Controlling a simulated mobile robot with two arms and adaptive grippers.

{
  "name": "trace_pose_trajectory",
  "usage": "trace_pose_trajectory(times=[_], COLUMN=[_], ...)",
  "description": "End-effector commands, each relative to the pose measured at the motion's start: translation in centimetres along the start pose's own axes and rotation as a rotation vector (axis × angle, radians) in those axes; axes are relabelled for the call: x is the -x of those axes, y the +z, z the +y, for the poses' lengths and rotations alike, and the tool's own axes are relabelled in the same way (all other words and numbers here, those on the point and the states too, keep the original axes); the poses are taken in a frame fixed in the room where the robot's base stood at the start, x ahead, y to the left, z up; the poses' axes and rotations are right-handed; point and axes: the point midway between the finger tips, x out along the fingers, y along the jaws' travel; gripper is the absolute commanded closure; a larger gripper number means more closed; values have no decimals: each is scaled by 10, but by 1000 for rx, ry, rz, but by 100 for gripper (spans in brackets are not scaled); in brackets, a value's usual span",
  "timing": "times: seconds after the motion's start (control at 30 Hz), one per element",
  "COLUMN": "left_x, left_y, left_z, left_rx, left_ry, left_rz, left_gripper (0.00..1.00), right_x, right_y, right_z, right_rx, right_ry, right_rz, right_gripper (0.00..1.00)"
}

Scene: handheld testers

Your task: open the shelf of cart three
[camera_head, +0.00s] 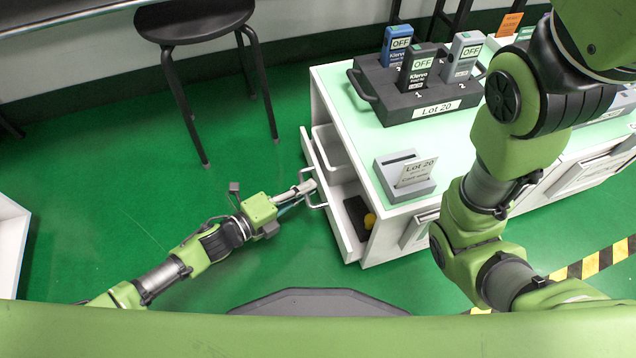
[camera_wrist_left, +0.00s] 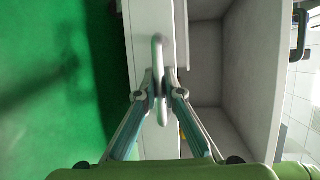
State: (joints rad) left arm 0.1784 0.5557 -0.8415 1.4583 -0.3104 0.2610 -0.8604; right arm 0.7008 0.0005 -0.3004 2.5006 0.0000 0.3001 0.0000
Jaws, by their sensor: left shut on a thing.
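A white cart with a pale green top (camera_head: 350,92) stands at right in the head view. A white pull-out shelf with a front panel (camera_head: 333,205) stands out from its left side, so its inside shows. A dark item with a yellow part (camera_head: 360,217) lies in it. My left gripper (camera_head: 306,188) is shut on the shelf's grey handle. In the left wrist view, the fingers (camera_wrist_left: 161,88) close around the handle (camera_wrist_left: 158,52), with the panel (camera_wrist_left: 140,30) behind and the open inside (camera_wrist_left: 225,100) to the right. My right gripper is out of view; no cart number is readable.
On the cart top stand a dark tester rack (camera_head: 415,95) labelled Lot 20 with several testers reading OFF, and a grey card holder (camera_head: 404,180). My right arm crosses in front of the cart. A black stool (camera_head: 195,22) stands at the back left. Green floor left of the shelf is clear.

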Motion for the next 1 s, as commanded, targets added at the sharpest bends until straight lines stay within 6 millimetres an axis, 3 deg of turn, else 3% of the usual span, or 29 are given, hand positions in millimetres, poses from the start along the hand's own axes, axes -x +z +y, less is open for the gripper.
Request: trace_pose_trajectory(times=[0.2, 0.5, 0.7, 1.0], left_x=[52, 114, 141, 155], left_y=[21, 46, 57, 64], left_z=[11, 27, 33, 36], left_rx=[1, 1, 1, 1], left_ry=[8, 7, 4, 3], left_rz=[-3, -1, 0, -1], left_gripper=[100, 100, 100, 100], right_x=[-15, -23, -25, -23], right_y=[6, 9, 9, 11], right_z=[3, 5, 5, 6], right_rx=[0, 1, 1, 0], right_ry=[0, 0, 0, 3], right_rz=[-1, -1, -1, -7], right_gripper=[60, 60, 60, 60])
